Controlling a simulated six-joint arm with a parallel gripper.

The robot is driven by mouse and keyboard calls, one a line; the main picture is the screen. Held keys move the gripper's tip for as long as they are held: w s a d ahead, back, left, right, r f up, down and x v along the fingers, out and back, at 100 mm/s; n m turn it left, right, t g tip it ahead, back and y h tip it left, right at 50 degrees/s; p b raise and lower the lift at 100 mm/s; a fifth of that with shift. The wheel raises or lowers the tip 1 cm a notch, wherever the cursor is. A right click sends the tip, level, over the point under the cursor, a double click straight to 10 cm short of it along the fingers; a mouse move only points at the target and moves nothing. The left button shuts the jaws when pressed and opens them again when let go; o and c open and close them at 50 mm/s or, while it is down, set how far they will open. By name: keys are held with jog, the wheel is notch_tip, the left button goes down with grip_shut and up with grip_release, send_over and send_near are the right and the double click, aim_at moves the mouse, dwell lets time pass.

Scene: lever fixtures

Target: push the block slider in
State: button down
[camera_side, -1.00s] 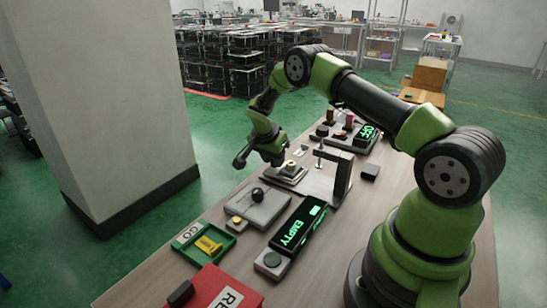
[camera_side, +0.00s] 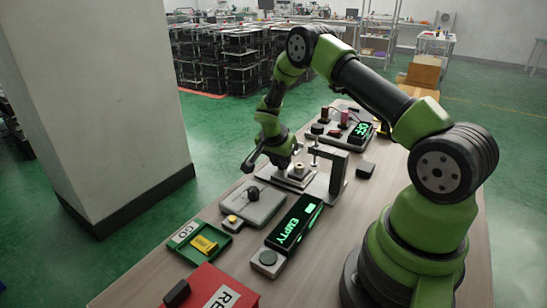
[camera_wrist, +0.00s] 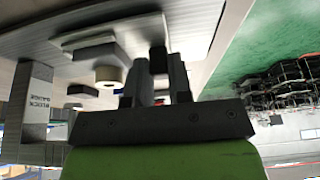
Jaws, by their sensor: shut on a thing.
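The fixture in the middle of the table has a low grey base, a plate and an upright bracket (camera_side: 338,178). I take it for the block slider. A small tan round piece (camera_side: 299,169) stands on its base; a tan cylinder also shows in the wrist view (camera_wrist: 110,75). My gripper (camera_side: 287,166) is down at the left part of this fixture. In the wrist view, my gripper (camera_wrist: 157,70) has its two fingers either side of a small dark upright piece (camera_wrist: 158,58), shut on it. My wrist hides part of the fixture in the side view.
In front are a grey box with a black knob (camera_side: 253,195), a green display reading EMPTY (camera_side: 293,222), a green tray (camera_side: 187,245) and a red box (camera_side: 200,290). Behind is another fixture with a lit display (camera_side: 361,131). A small black block (camera_side: 366,170) lies right.

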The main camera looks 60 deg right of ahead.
jog(key=shift+s, duration=0.1)
jog(key=c, duration=1.3)
grip_release()
jog(key=v, duration=1)
